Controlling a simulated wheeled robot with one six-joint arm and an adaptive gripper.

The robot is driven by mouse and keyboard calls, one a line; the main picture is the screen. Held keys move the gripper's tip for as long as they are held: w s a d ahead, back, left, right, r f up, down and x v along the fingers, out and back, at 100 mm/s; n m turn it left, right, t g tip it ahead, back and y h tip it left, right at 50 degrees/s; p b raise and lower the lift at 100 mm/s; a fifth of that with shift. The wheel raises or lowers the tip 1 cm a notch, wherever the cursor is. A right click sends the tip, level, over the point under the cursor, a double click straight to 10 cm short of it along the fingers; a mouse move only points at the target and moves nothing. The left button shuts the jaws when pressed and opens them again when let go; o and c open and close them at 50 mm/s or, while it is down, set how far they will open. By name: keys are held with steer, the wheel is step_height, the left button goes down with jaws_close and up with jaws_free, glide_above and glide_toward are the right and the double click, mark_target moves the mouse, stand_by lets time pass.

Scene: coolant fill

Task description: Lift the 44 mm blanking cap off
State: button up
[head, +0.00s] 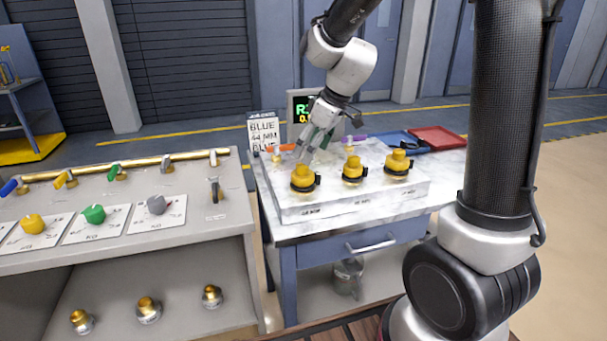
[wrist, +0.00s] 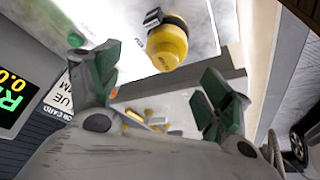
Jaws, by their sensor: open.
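Three yellow blanking caps with black side clips sit in a row on a pale raised block (head: 350,207) on the bench: a left cap (head: 303,178), a middle cap (head: 353,168) and a right cap (head: 397,162). The size labels on the block's front are too small to read, so I cannot tell which is 44 mm. My gripper (head: 316,143) is behind and above the left cap, apart from it. In the wrist view, the green-padded fingers of my gripper (wrist: 160,88) are spread and empty. One yellow cap (wrist: 168,48) shows beyond them, its black clip at the top.
A card (head: 263,132) reading "BLUE 44 MM" and a lit display (head: 303,110) stand at the back. Blue (head: 398,140) and red (head: 437,138) trays lie at the back right. A grey valve panel (head: 190,185) with colored knobs stands at left.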

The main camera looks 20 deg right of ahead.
mark_target(303, 165)
steer(key=x, duration=0.6)
steer(key=shift+s+a+f, duration=0.2)
steer(key=shift+a+f, duration=0.05)
steer(key=shift+f, duration=0.05)
steer(key=c, duration=1)
